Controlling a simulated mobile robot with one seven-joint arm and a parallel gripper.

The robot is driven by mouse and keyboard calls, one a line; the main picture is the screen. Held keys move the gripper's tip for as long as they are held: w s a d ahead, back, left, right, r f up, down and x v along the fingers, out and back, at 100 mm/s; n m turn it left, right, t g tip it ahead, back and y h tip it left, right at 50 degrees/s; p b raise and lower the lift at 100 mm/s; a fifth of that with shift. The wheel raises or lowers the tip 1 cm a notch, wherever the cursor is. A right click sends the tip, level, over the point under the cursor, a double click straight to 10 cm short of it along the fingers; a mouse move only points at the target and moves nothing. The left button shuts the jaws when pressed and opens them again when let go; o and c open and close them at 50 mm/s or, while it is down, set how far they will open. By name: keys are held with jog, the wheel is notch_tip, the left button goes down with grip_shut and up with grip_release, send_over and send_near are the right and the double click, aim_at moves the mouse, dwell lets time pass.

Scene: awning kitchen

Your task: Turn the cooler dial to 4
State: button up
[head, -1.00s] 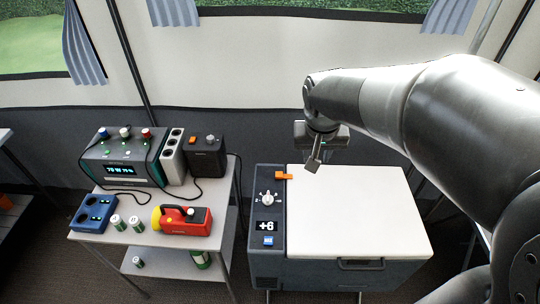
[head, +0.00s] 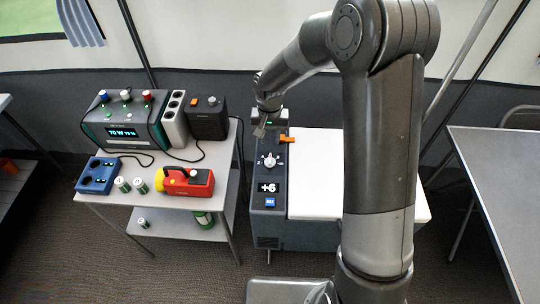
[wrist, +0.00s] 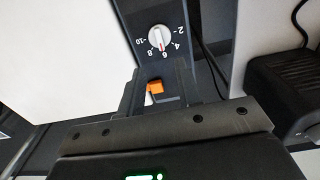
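The cooler (head: 267,231) stands right of the small table, with a dark control strip on its left. Its white dial (head: 270,161) also shows in the wrist view (wrist: 159,38), upside down, with its red mark at about 6. The cooler display (head: 268,187) reads +6, above a blue button (head: 269,202). My gripper (head: 260,130) is above the back end of the control strip, behind the dial and apart from it. In the wrist view dark finger shapes stand either side of the orange latch (wrist: 155,87); it looks open and empty.
The white lid (head: 315,165) lies right of the strip; the orange latch (head: 287,140) is near my gripper. The left table (head: 165,222) holds a power station (head: 122,120), a black box (head: 207,118) and a red torch (head: 187,182). A grey table (head: 500,190) stands right.

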aim_at(270, 159)
notch_tip(270, 159, down, 10)
jog(key=shift+f, duration=0.1)
dwell(0.4)
grip_shut()
